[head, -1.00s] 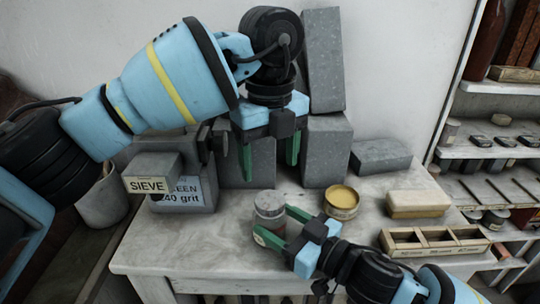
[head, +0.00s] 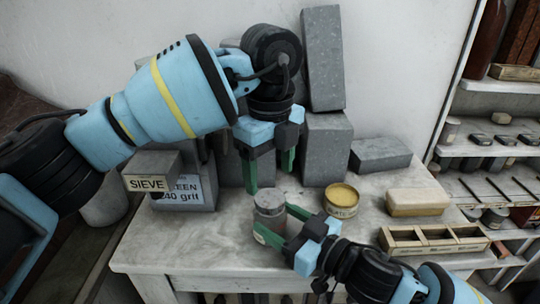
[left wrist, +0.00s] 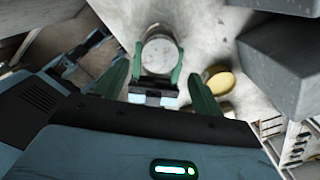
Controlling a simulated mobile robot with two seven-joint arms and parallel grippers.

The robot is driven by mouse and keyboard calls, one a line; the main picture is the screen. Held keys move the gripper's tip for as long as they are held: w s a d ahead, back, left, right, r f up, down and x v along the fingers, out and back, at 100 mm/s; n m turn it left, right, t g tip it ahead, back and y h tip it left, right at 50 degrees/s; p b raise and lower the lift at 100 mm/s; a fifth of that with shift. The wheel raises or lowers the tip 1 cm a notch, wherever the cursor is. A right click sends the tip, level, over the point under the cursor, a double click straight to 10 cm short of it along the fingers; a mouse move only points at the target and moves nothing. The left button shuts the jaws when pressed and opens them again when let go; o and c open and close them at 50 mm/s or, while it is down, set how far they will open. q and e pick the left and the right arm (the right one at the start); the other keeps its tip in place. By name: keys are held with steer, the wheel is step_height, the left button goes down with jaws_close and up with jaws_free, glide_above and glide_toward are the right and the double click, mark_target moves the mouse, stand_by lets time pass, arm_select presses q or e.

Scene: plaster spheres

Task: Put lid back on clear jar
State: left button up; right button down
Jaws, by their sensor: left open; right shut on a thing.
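The clear jar (head: 269,219) stands upright near the middle of the table, with a flat grey round top that looks like the lid (head: 269,198). In the left wrist view that grey disc (left wrist: 160,55) covers the mouth; I cannot tell how firmly it sits. My right gripper (head: 274,222) is shut on the jar, its green fingers on either side of the body. My left gripper (head: 269,181) is open and empty, pointing down above the jar. In the left wrist view its fingers lie apart, around the line to the jar (left wrist: 158,70).
An open tin (head: 341,201) of yellow material stands right of the jar. A pale block (head: 418,203) and a wooden divided tray (head: 434,241) sit farther right. Grey blocks (head: 327,150) stand behind, and a SIEVE-labelled block (head: 150,178) sits left. The table's front left is clear.

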mark_target(270, 197)
arm_select(q)
steer(key=shift+f, duration=2.7)
